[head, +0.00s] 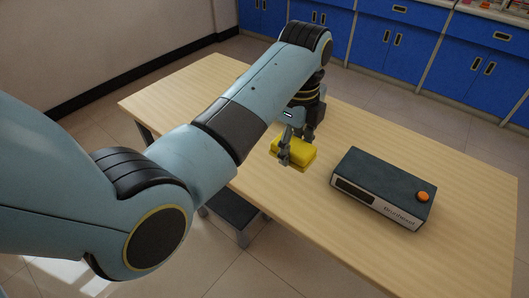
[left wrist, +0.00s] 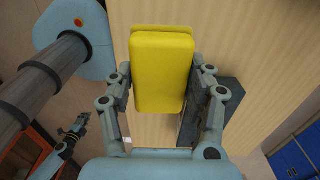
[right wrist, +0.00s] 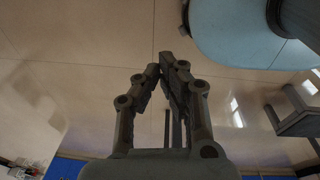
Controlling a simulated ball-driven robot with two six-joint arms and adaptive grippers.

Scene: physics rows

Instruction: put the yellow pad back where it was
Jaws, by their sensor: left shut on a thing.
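The yellow pad (head: 297,150) is a small rounded block, seen in the head view over the table's near left part, left of the dark device. My left gripper (head: 284,150) is shut on it, fingers on its two sides. In the left wrist view the pad (left wrist: 162,72) fills the space between the fingers. I cannot tell how far it is above the table. My right gripper (right wrist: 160,66) is shut and empty, with floor tiles behind it; it also shows small in the left wrist view (left wrist: 82,122).
A dark box-shaped device (head: 375,178) with an orange button (head: 423,197) and a light front stands on the wooden table (head: 450,240). The table is clear around it. Blue cabinets (head: 385,50) line the far wall.

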